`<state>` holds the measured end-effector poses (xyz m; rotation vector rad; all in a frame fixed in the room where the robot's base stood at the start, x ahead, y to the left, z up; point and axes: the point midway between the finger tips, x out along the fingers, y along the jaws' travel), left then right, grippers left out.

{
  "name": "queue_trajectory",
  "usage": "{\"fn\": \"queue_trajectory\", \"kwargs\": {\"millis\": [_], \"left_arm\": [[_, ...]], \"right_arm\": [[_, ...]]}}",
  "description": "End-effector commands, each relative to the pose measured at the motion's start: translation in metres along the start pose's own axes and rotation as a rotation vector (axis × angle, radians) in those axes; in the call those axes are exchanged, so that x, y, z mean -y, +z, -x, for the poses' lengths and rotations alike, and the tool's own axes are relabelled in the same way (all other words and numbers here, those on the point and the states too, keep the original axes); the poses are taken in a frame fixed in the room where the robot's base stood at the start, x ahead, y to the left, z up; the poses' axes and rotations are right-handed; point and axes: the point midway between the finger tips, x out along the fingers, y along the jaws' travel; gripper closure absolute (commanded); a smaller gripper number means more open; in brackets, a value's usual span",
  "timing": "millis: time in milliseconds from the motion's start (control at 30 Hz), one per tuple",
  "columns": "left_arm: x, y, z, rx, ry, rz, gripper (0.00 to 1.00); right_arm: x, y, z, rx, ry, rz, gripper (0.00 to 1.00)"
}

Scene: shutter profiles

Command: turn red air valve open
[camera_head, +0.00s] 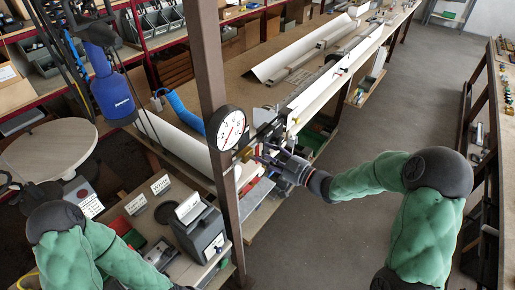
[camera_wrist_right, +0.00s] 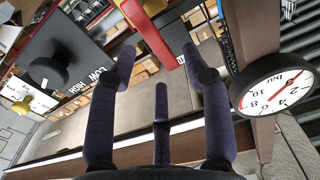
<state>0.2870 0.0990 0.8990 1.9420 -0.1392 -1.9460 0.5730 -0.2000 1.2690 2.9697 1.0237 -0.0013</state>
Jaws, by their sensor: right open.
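The red valve lever (camera_wrist_right: 150,34) shows in the right wrist view as a slanting red bar beside a yellow fitting (camera_wrist_right: 155,5). Its lower end lies between the tips of the two outer fingers in that picture; I cannot tell whether any finger touches it. My right gripper (camera_wrist_right: 159,60) is open, with three dark fingers spread and nothing held. In the head view my right gripper (camera_head: 267,152) is at the post, just right of the pressure gauge (camera_head: 226,128), and mostly hides the valve. My left arm shows at lower left; its gripper is out of view.
A brown upright post (camera_head: 214,70) stands beside the gauge. A long workbench (camera_head: 232,78) with white profiles runs behind. A blue container (camera_head: 113,95) hangs at left. A grey device (camera_head: 197,232) stands at the front. The floor at right is clear.

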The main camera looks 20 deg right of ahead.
Motion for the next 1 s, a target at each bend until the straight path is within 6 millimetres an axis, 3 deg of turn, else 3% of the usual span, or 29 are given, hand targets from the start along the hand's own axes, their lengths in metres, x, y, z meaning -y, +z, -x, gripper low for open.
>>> {"fn": "queue_trajectory", "kwargs": {"millis": [100,300,667,700,867,1000], "left_arm": [[-0.001,0.000,0.003,0.000,0.000,0.000,0.60],[-0.002,0.000,0.005,-0.001,0.000,0.000,0.60],[-0.002,0.000,0.005,-0.001,0.000,0.000,0.60],[-0.002,0.000,0.005,-0.001,0.000,0.000,0.60],[-0.002,0.000,0.005,-0.001,0.000,0.000,0.60],[-0.002,0.000,0.005,-0.001,0.000,0.000,0.60]], "right_arm": [[0.001,-0.001,-0.021,-0.001,-0.002,0.000,0.51],[0.000,-0.001,-0.040,-0.001,0.000,0.000,0.51],[-0.001,0.000,-0.045,0.000,0.002,0.000,0.51],[-0.001,0.000,-0.045,0.000,0.002,0.000,0.54],[-0.001,0.000,-0.045,0.000,0.002,0.000,0.99],[0.000,0.000,-0.045,0.000,0.001,0.000,1.00]]}}
